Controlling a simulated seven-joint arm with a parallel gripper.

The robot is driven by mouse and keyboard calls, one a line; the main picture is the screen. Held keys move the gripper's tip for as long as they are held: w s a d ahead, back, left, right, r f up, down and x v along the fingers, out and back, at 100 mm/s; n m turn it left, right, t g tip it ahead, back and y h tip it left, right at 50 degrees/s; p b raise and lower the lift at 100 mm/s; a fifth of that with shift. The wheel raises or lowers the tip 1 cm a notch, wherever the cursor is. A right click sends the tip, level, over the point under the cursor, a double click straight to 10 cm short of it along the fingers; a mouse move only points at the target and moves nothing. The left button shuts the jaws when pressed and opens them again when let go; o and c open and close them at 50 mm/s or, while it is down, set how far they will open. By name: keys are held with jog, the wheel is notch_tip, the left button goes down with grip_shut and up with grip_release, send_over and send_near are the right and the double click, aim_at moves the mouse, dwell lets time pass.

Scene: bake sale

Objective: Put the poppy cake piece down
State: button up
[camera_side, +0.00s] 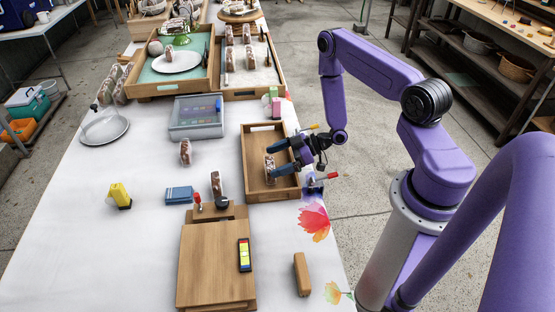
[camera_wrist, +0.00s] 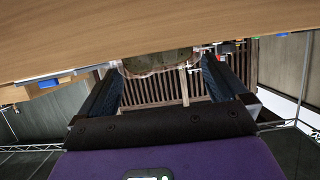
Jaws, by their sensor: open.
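A brown cake piece with a pale outline (camera_side: 269,169) stands in the shallow wooden tray (camera_side: 254,190) at the right edge of the table; I take it for the poppy cake piece. My gripper (camera_side: 273,162) is low over the tray, its blue fingers on either side of the piece. The fingers are open.
Similar slices stand on the white cloth (camera_side: 185,151) and behind a wooden board (camera_side: 215,260). A grey lidded box (camera_side: 196,133) stands left of the tray. Larger wooden trays with a plate (camera_side: 177,62) and slices are at the back. The tray's walls surround my fingers closely.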

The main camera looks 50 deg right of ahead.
jog(key=shift+r, duration=0.15)
jog(key=v, duration=1.2)
jog(key=w+a+r+n+g+h, duration=0.2)
jog(key=w+a+n+g+h, duration=0.1)
jog(key=w+a+g+h, duration=0.15)
jog(key=a+r+h, duration=0.4)
jog(key=a+r, duration=0.3)
jog(key=r, duration=0.2)
jog(key=s+a+r+g, duration=0.2)
jog(key=s+r, duration=0.3)
jog(key=s, duration=0.6)
jog(key=s+a+r+g, duration=0.3)
jog(key=s+r, duration=0.3)
jog(key=s, duration=0.5)
jog(key=shift+s+a+n+h, duration=0.3)
jog(key=shift+s+a+h, duration=0.1)
jog(key=shift+a, duration=0.4)
